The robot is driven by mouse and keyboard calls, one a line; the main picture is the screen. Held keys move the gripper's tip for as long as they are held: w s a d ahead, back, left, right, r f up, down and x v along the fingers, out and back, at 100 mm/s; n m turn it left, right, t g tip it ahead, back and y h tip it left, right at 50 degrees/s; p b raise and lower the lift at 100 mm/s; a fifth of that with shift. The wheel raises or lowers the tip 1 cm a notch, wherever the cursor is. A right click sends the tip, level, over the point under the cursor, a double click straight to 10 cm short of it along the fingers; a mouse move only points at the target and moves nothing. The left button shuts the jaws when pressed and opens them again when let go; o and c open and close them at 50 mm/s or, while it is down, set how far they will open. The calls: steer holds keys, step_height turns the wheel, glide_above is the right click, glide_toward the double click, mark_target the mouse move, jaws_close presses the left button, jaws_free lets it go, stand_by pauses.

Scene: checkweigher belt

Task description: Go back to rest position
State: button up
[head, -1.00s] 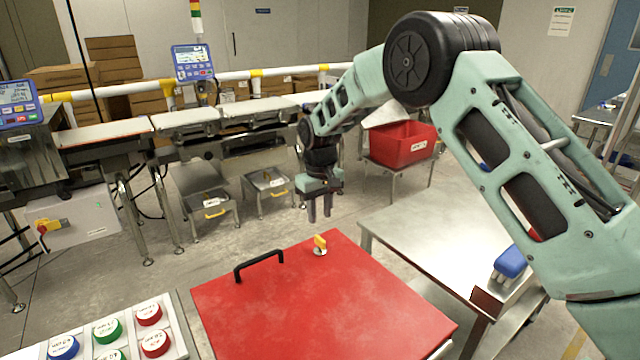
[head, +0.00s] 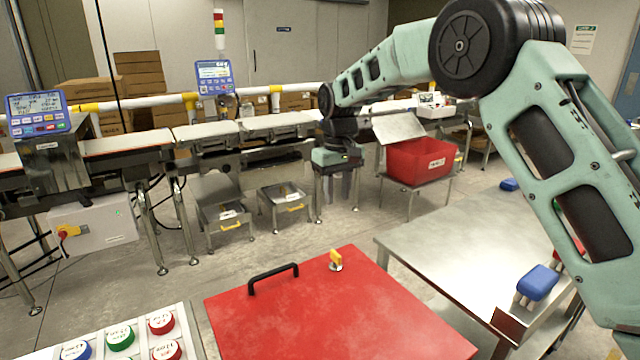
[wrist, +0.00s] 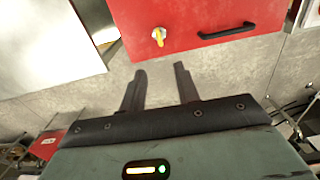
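My gripper (head: 338,186) hangs pointing down beyond the far edge of the red panel, in front of the conveyor line. In the wrist view its two fingers (wrist: 160,88) are spread apart with bare floor between them. It holds nothing and touches nothing. My arm reaches in from the right side of the head view.
A red panel (head: 330,315) with a black handle (head: 273,277) and yellow key switch (head: 336,260) lies in front. A steel table (head: 450,240) stands right, with a blue-handled brush (head: 537,283). A red bin (head: 420,163) stands behind. The conveyor (head: 120,143) runs across the back.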

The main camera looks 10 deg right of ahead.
steer(key=s+a+r+n+y, duration=0.1)
steer(key=s+a, duration=0.3)
steer(key=s, duration=0.3)
steer(key=s+a+r+n, duration=0.1)
steer(key=s+a+r, duration=0.1)
steer(key=s+a, duration=0.35)
steer(key=s+d+f+n, duration=0.1)
steer(key=s+f, duration=0.1)
steer(key=s, duration=1.3)
steer(key=s+d+f+n, duration=0.1)
steer(key=s+d+f, duration=0.1)
steer(key=s, duration=1.2)
steer(key=shift+s+d, duration=0.15)
steer(key=shift+s, duration=0.25)
